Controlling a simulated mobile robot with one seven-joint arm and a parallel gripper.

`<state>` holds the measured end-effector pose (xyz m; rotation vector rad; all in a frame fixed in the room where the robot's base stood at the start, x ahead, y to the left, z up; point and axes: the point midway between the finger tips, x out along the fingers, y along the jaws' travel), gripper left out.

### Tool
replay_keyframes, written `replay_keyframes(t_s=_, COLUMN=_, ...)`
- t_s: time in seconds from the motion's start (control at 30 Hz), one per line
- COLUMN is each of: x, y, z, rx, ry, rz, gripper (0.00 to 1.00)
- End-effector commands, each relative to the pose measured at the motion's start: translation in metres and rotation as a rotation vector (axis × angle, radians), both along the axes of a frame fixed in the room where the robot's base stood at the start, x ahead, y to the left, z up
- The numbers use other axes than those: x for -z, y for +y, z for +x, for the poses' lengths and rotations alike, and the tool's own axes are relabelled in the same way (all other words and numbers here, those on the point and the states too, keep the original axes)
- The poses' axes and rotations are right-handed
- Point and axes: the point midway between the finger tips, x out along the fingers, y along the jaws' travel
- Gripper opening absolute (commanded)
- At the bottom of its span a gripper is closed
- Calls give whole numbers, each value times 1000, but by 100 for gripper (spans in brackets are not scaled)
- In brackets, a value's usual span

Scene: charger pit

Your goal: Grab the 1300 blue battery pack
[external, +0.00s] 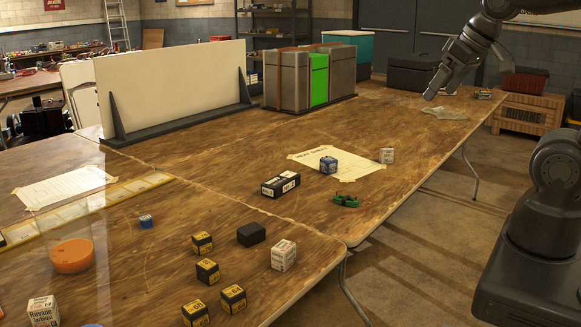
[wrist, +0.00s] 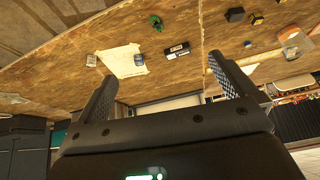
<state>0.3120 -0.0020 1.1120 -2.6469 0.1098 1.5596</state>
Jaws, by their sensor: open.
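A small blue box-shaped pack (external: 328,165) with a pale top sits on a paper sheet (external: 360,174) on the wooden table. It also shows in the wrist view (wrist: 139,60), between my fingers in the picture but well beyond them. Its lettering is too small to read. A smaller blue item (external: 146,221) lies on the nearer table at the left. My gripper (external: 432,94) is above the far right of the table, away from the pack. In the wrist view my gripper (wrist: 162,72) has its two fingers wide apart with nothing between them.
Near the blue pack are a white box (external: 387,155), a long black box (external: 281,185) and a green item (external: 345,200). Several yellow-black boxes (external: 207,270) stand closer. Grey and green bins (external: 318,80) and a white upright panel (external: 175,85) stand at the back.

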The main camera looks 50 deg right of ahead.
Motion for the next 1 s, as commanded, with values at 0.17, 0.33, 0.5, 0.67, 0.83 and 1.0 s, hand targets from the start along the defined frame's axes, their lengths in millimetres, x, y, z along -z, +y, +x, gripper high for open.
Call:
replay_keyframes(t_s=0.17, x=-9, y=2, z=-20, rx=-86, ry=11, rz=-19, gripper=100)
replay_keyframes(t_s=0.33, x=-9, y=2, z=-23, rx=-99, ry=15, rz=-22, gripper=95)
replay_keyframes(t_s=0.5, x=-9, y=2, z=-23, rx=-97, ry=15, rz=-21, gripper=82)
replay_keyframes(t_s=0.67, x=-9, y=2, z=-23, rx=-97, ry=15, rz=-21, gripper=69)
replay_keyframes(t_s=0.83, x=-9, y=2, z=-22, rx=-96, ry=14, rz=-21, gripper=67)
replay_keyframes(t_s=1.0, x=-12, y=1, z=-16, rx=-91, ry=21, rz=-22, gripper=67)
